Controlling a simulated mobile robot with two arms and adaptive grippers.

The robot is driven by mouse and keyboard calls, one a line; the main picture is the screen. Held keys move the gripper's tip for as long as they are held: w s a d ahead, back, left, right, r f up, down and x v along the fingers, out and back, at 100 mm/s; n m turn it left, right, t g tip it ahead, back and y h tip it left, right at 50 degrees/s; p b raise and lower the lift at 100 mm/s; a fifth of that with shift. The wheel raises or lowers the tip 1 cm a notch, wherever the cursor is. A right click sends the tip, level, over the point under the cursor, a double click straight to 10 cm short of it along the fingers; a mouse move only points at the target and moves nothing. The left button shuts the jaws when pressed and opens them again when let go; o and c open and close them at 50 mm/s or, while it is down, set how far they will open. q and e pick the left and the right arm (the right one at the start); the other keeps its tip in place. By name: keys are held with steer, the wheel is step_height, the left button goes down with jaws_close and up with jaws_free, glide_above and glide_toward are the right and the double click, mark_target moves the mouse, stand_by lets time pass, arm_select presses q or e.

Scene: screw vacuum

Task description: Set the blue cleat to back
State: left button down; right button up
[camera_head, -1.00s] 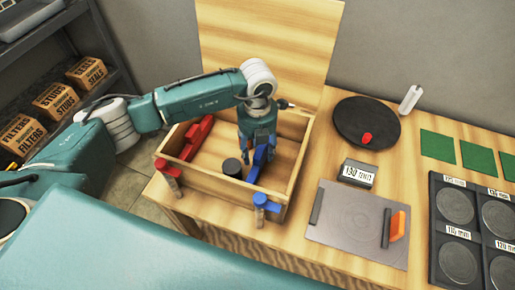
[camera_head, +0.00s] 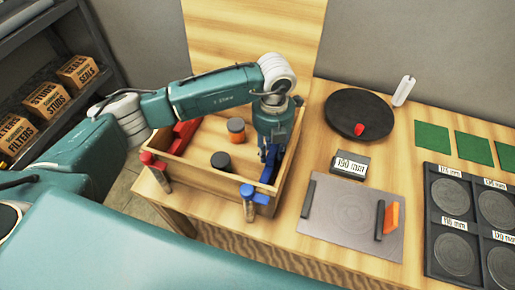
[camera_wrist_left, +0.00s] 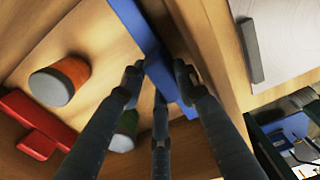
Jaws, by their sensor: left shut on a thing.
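The blue cleat (camera_head: 268,175) is a long blue piece inside the wooden box (camera_head: 205,178), along its right wall. My left gripper (camera_head: 268,153) reaches down from above and is shut on it. In the left wrist view the fingers (camera_wrist_left: 157,75) close on the blue cleat (camera_wrist_left: 138,22), and part of it is hidden behind them. The red piece (camera_head: 185,134) lies along the box's left wall. A blue-topped post (camera_head: 248,195) and a red-topped post (camera_head: 148,160) stand at the box's front corners. My right gripper is not in view.
In the box stand an orange cylinder with a dark top (camera_head: 236,130) and a dark-topped cylinder (camera_head: 221,161). To the right are a black disc (camera_head: 350,108), a 130 mm block (camera_head: 349,168), a grey plate (camera_head: 335,225) and a dark tray (camera_head: 435,230). The box's middle has free room.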

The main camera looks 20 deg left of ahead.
arm_select(q)
steer(key=shift+d, duration=0.15)
steer(key=shift+a, duration=0.4)
steer(key=c, duration=1.7)
jaws_free()
steer(key=shift+c, duration=0.2)
steer(key=o, duration=0.4)
steer(key=shift+o, duration=0.3)
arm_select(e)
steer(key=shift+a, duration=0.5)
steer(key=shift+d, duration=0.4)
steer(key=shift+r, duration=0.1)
